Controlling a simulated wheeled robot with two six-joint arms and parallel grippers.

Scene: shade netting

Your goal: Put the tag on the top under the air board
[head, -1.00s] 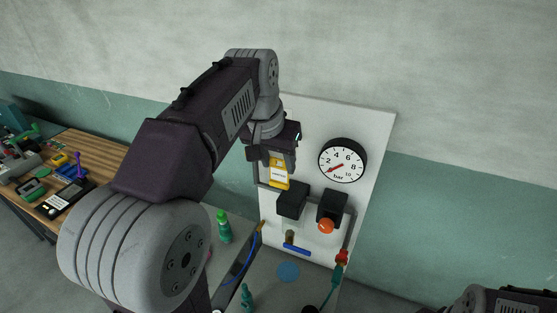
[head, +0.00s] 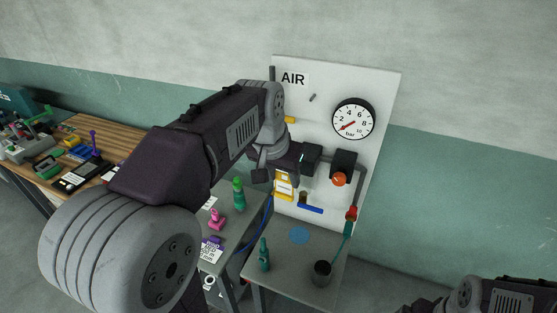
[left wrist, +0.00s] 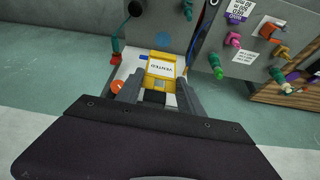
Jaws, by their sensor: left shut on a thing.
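The yellow tag (head: 284,186) has a white label and hangs in front of the lower left part of the white air board (head: 305,90). My left gripper (head: 285,170) is shut on it. In the left wrist view the tag (left wrist: 166,66) reads "VENTED" and sits between the fingertips (left wrist: 160,80). The grey top (head: 290,278) under the board lies below the tag, with a blue disc (head: 299,235) on it. The tag appears to be above the top, left of a blue lever (head: 310,209). My right gripper is out of view; only part of that arm shows.
On the top stand a dark cup (head: 322,273) and a teal fitting (head: 264,256). The board carries a gauge (head: 353,119) and an orange knob (head: 339,179). A grey table with a green fitting (head: 238,193) and a pink fitting (head: 217,218) is at left.

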